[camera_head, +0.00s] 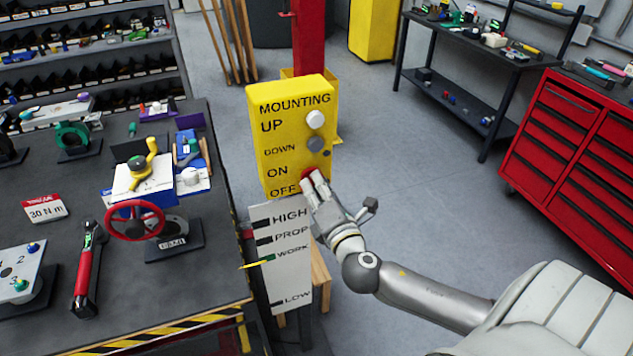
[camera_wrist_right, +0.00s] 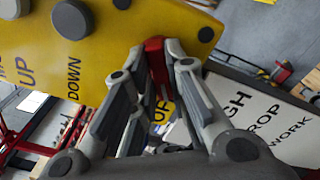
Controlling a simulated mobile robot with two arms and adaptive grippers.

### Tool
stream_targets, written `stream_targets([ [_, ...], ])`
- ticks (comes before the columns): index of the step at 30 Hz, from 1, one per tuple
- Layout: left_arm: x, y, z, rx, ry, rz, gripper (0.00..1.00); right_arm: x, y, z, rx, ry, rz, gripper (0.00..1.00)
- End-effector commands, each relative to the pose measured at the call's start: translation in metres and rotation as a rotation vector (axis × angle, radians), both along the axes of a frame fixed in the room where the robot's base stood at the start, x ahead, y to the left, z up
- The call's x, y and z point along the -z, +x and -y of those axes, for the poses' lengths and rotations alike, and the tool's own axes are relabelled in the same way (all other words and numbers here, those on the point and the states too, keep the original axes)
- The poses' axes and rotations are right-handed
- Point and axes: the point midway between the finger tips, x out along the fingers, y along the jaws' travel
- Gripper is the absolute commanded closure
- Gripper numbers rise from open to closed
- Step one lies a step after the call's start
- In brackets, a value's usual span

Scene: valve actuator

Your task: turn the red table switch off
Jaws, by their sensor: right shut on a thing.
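The red table switch (camera_head: 308,174) is on the yellow control box (camera_head: 268,130), beside the ON and OFF labels. It is mostly hidden by my right gripper (camera_head: 312,184). In the right wrist view, the red switch (camera_wrist_right: 155,55) shows between the two fingertips of my right gripper (camera_wrist_right: 157,62), which is shut on it. I cannot tell whether the switch points to ON or OFF. The box's white button (camera_head: 316,119) by UP and grey button (camera_head: 316,144) by DOWN are above it, clear of the fingers. My left gripper is not in view.
A white level board (camera_head: 290,285) marked HIGH, PROP, WORK and LOW, with a pointer, stands just below the box. A dark workbench (camera_head: 95,200) with a red handwheel (camera_head: 134,220) is to the left. A red tool cabinet (camera_head: 575,130) is at right; the floor between is clear.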

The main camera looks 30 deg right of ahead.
Motion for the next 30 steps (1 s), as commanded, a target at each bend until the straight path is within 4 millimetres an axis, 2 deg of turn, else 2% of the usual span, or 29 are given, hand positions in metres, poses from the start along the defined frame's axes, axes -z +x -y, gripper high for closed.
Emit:
stream_targets([
  [9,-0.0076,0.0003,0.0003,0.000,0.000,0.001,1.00,0.0016,-0.0004,-0.0006,-0.002,-0.100,-0.028,1.00],
  [24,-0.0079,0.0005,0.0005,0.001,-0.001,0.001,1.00,0.0027,-0.0004,-0.0008,-0.002,-0.114,-0.032,1.00],
  [25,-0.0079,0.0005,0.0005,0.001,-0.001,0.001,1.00,0.0027,-0.0004,-0.0008,-0.002,-0.114,-0.032,0.83],
  [30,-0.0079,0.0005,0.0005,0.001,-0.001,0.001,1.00,0.0020,-0.0003,-0.0004,-0.001,-0.114,-0.031,0.64],
])
